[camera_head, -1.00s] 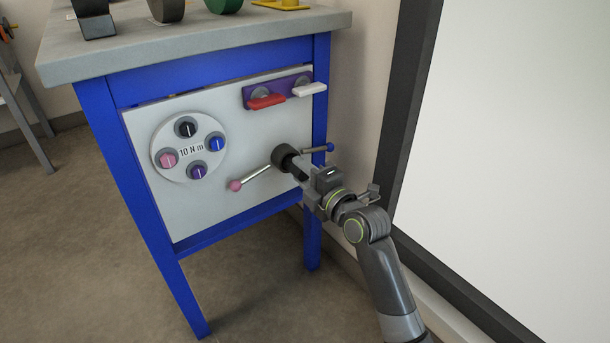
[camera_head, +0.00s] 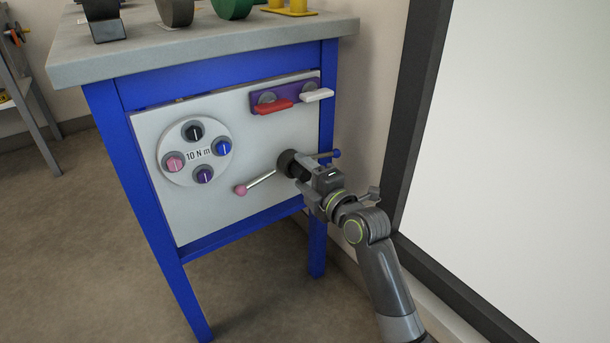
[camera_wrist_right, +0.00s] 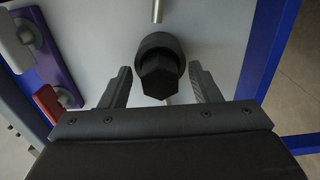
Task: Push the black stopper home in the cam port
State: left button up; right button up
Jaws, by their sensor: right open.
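A black six-sided piece (camera_wrist_right: 160,78), which looks like the stopper, faces me in the right wrist view. Behind it is a dark round collar (camera_wrist_right: 160,44) on the white panel; it also shows in the head view (camera_head: 287,161). I take this collar to be the cam port. How deep the stopper sits in it cannot be told. My right gripper (camera_wrist_right: 163,84) is open, with one finger on each side of the stopper and visible gaps between. In the head view my right gripper (camera_head: 305,172) partly hides the stopper. My left gripper is not in view.
Beside the collar are a rod with a pink ball (camera_head: 240,190) and one with a blue ball (camera_head: 336,153). A red lever (camera_head: 272,107) and a white lever (camera_head: 317,95) are above. A round dial plate (camera_head: 198,152) with coloured knobs is left. A dark-framed white board stands right.

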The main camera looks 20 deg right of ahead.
jog(key=p+v, duration=0.1)
jog(key=v, duration=0.3)
jog(key=shift+d, duration=0.1)
jog(key=p+v, duration=0.2)
jog(key=v, duration=1.1)
jog(key=shift+s, duration=0.2)
